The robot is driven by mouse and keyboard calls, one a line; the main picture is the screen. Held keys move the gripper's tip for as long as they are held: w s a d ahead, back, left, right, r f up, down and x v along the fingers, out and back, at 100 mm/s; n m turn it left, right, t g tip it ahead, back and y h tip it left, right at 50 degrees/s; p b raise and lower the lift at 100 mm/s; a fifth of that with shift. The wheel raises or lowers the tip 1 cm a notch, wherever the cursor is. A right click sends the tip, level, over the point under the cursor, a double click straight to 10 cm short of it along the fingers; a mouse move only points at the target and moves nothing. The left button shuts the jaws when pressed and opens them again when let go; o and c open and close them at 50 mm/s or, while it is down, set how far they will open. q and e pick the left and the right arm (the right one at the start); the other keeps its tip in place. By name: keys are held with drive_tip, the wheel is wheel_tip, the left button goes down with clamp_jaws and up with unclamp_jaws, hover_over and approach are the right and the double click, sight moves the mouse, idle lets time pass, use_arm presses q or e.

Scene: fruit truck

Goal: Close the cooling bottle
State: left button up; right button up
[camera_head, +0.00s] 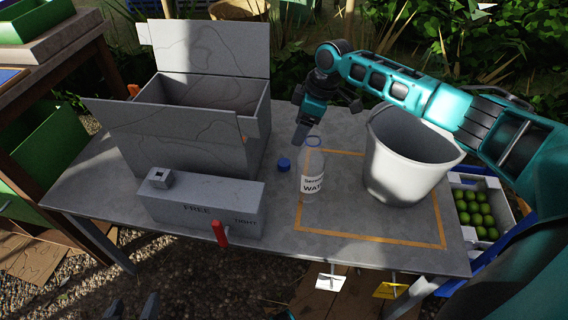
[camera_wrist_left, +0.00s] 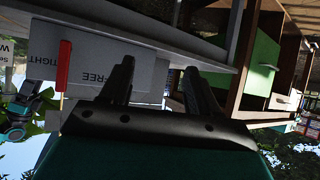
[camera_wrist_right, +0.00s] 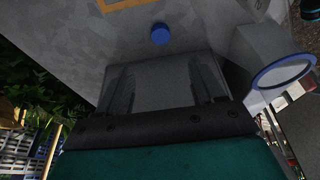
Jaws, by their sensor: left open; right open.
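The clear water bottle (camera_head: 313,172) stands upright on the table with its mouth uncovered and a blue ring at the neck. In the right wrist view the bottle's blue-rimmed mouth (camera_wrist_right: 284,73) is at the right. The blue cap (camera_head: 284,164) lies on the table left of the bottle; it also shows in the right wrist view (camera_wrist_right: 160,34), beyond the fingers. My right gripper (camera_head: 302,134) is open and empty, above the table beside and behind the bottle's mouth. My left gripper (camera_head: 133,308) is open and empty at the bottom edge, in front of the table; its fingers show in the left wrist view (camera_wrist_left: 158,82).
A white bucket (camera_head: 408,165) stands right of the bottle inside an orange outline (camera_head: 405,239). A grey box marked FREE and TIGHT (camera_head: 200,207) with a red lever (camera_head: 219,232) is at the front left. A large open grey bin (camera_head: 185,145) stands behind it.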

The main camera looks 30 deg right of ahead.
drive_tip(key=b, duration=0.3)
hover_over(284, 162)
drive_tip(key=s+d, duration=0.1)
drive_tip(key=d, duration=0.1)
wheel_tip(284, 162, down, 7)
drive_tip(key=shift+a+r, duration=0.1)
drive_tip(key=shift+r, duration=0.05)
use_arm(q)
drive_tip(key=shift+s+d+f, duration=0.1)
drive_tip(key=shift+d+f, duration=0.1)
drive_tip(key=shift+f, duration=0.25)
drive_tip(key=shift+d+f, duration=0.15)
drive_tip(key=shift+f, duration=0.3)
use_arm(e)
drive_tip(key=shift+f, duration=0.25)
drive_tip(key=shift+a+f, duration=0.15)
drive_tip(key=shift+f, duration=0.25)
drive_tip(key=b+x, duration=0.2)
drive_tip(key=x, duration=0.1)
drive_tip(key=shift+w+a+f, duration=0.1)
drive_tip(key=shift+f, duration=0.25)
drive_tip(key=shift+a+f, duration=0.1)
drive_tip(key=shift+f, duration=0.2)
use_arm(q)
drive_tip(key=shift+w+d+f+h, duration=0.25)
drive_tip(key=shift+d+f+h, duration=0.05)
drive_tip(key=shift+d+f, duration=0.15)
use_arm(e)
drive_tip(key=shift+c, duration=0.4)
